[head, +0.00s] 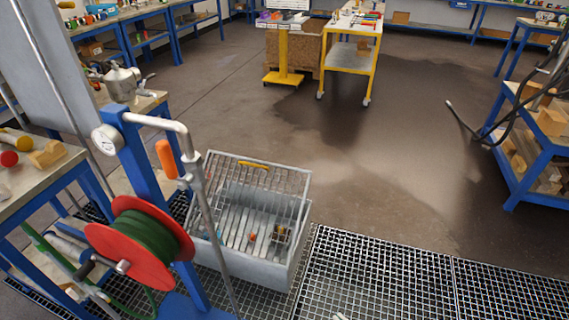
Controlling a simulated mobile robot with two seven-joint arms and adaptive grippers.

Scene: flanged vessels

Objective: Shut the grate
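A grey barred grate (285,180) with a yellow handle (254,165) is on a grey open-topped bin (255,268) left of the middle. The handle is on the far edge of the grate. The grate seems to stand tilted up from the bin, but from this angle I cannot tell how far. Through the bars I see a slatted inside with a small orange thing (252,237) and a small dark and yellow thing (281,235).
A blue post with a red hose reel (140,243), a bent grey pipe and an orange-handled valve (167,158) stands left of the bin, partly in front of it. Metal floor grating (380,280) lies to the right. Open floor lies beyond. A blue shelf (530,150) is at right.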

